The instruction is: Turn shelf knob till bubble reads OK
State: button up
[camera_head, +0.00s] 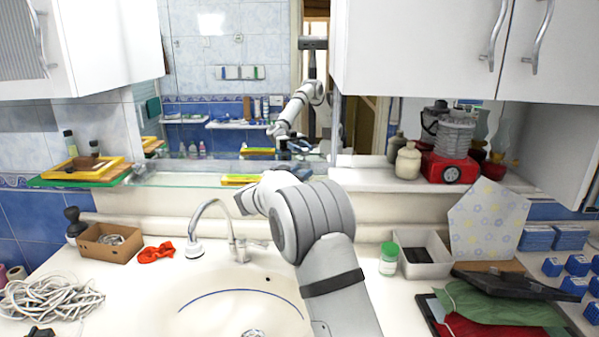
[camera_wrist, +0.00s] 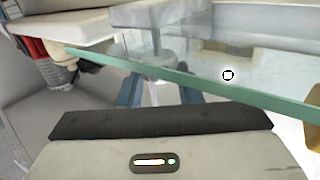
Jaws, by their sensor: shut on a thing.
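The glass shelf (camera_head: 180,181) runs below the mirror, and its green edge (camera_wrist: 190,82) crosses the wrist view. A yellow level (camera_head: 238,179) lies on it in the head view, partly behind my arm. A yellow piece at the right edge of the wrist view is probably the level (camera_wrist: 314,125). Its bubble cannot be read. In the wrist view my gripper (camera_wrist: 160,94) has blue fingers beyond the glass edge, shut on what seems to be the shelf knob, a pale grey round part (camera_wrist: 155,50). Its outline is blurred by glass and reflections. My arm hides the fingers in the head view.
A tap (camera_head: 215,215) and basin (camera_head: 235,300) stand below the shelf. A red appliance (camera_head: 448,168) and jars (camera_head: 408,160) are on the right ledge. A green-lidded jar (camera_head: 389,260) and white bin (camera_head: 425,262) stand right of my arm. Cabinets (camera_head: 425,50) hang above.

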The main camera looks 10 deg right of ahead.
jog(key=o, duration=1)
jog(key=b+v, duration=0.1)
jog(key=v, duration=0.6)
jog(key=shift+s+a+b, duration=0.25)
jog(key=shift+a+b, duration=0.05)
jog(key=shift+b, duration=0.05)
